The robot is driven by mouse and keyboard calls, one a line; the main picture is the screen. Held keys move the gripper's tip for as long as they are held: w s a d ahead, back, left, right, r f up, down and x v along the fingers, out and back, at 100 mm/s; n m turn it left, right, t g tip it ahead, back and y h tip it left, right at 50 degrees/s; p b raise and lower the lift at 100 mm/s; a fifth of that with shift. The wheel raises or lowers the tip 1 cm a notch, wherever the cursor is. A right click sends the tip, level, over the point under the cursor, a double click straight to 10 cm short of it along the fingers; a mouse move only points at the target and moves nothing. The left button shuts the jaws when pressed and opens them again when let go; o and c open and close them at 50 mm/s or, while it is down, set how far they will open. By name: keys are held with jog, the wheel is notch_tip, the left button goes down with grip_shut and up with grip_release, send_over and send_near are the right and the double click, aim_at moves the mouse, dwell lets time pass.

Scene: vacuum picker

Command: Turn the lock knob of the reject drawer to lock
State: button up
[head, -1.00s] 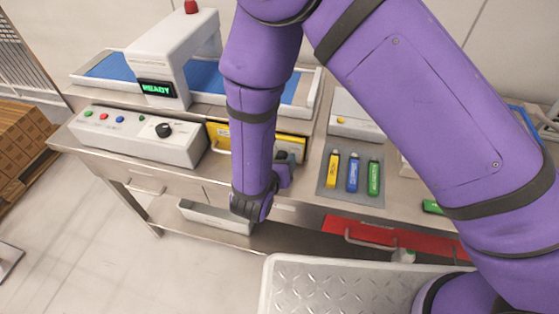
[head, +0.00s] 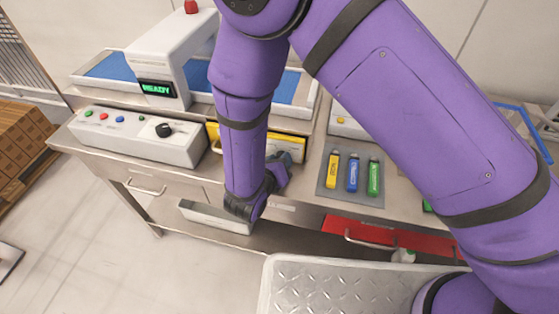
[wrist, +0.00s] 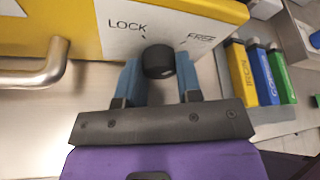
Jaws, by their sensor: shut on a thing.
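The reject drawer's yellow front shows in the wrist view (wrist: 200,12) and, partly behind my arm, in the head view (head: 290,146). Its black lock knob (wrist: 158,61) sits on a white plate (wrist: 122,42) marked LOCK at upper left and FREE at upper right. My gripper (wrist: 160,72) has its blue fingers either side of the knob, shut on it. Where the knob's pointer aims cannot be told. In the head view my gripper (head: 280,165) is mostly hidden behind my wrist.
A metal handle (wrist: 38,70) is left of the plate. Yellow, blue and green sticks (head: 353,172) lie on a grey mat to the right. A control box with a dial (head: 140,138) stands left. A red drawer (head: 375,233) sits lower right.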

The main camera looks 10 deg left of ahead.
dwell(0.4)
jog(key=o, duration=0.9)
jog(key=shift+o, duration=0.2)
